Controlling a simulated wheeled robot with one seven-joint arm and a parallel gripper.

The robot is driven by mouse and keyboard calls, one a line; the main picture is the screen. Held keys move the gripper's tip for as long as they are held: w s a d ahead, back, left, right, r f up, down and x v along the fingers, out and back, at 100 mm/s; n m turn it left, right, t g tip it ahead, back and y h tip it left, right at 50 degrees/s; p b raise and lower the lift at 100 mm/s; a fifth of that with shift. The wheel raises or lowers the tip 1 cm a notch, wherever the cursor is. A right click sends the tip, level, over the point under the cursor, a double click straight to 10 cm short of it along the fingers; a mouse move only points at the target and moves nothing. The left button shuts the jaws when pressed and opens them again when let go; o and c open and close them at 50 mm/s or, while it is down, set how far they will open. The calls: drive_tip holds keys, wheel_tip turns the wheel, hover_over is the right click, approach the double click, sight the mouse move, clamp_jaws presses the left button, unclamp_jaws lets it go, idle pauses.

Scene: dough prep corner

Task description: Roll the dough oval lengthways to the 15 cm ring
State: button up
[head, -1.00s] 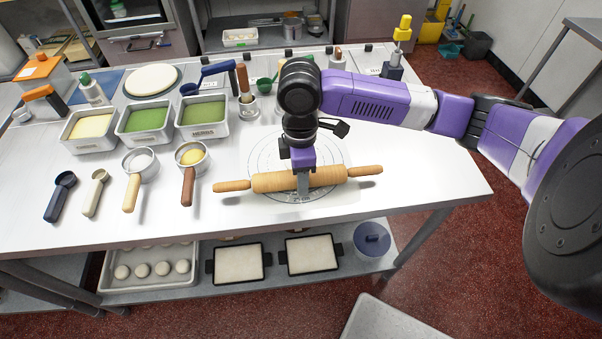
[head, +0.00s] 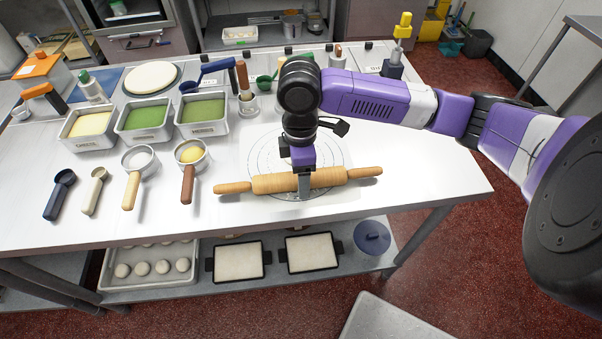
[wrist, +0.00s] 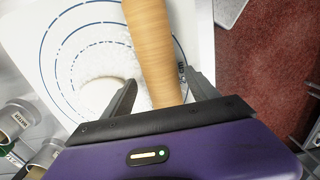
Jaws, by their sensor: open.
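The wooden rolling pin (head: 270,183) lies left to right across the near part of the ringed mat (head: 258,156). My gripper (head: 304,190) is over the pin's middle, pointing down. In the wrist view the open fingers (wrist: 160,88) stand on either side of the pin (wrist: 152,45), with a gap visible at the left. The mat's blue rings (wrist: 60,45) show beside it. A pale, floury patch, which looks like the dough (wrist: 98,80), lies inside the rings next to the pin. Its outline is hard to tell from the flour. In the head view my gripper hides most of it.
Tubs of green herbs (head: 146,118) and a pale yellow filling (head: 86,124) stand at the left. The table right of the mat (head: 420,170) is clear.

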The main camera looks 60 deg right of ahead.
drive_tip(key=shift+w+r+p, duration=0.1)
drive_tip(key=shift+r+p, duration=2.9)
drive_tip(key=shift+r, duration=0.55)
drive_tip(key=shift+d, duration=0.1)
drive_tip(key=shift+c, duration=0.2)
